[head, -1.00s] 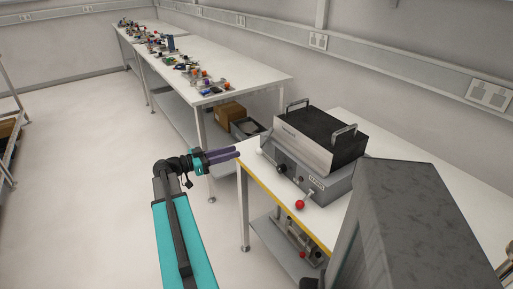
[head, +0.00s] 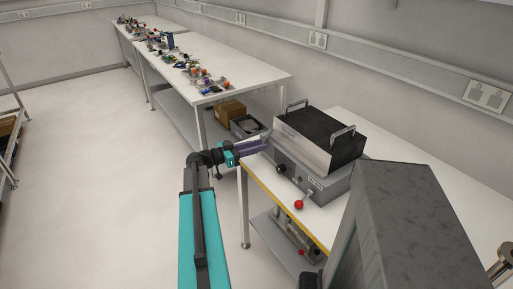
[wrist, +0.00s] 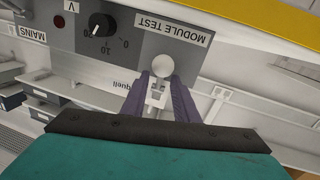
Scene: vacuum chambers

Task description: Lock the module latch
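The test unit (head: 318,180) is a grey box on the near table, with a block with a black top and two handles on it. A red ball-ended lever (head: 299,204) sticks out of its front. In the wrist view, a white ball knob (wrist: 160,66) stands by the "MODULE TEST" label (wrist: 172,27); which lever is the latch is not marked. My gripper (head: 267,144) is at the unit's left end. In the wrist view, its purple fingers (wrist: 160,80) are apart, either side of the white knob near their tips. Contact cannot be told. In the head view, the fingers hide the knob.
A black dial (head: 281,169) sits on the front panel, also seen in the wrist view (wrist: 102,24). The table's yellow front edge (head: 285,214) is below. A long table (head: 215,62) with many small parts stands behind.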

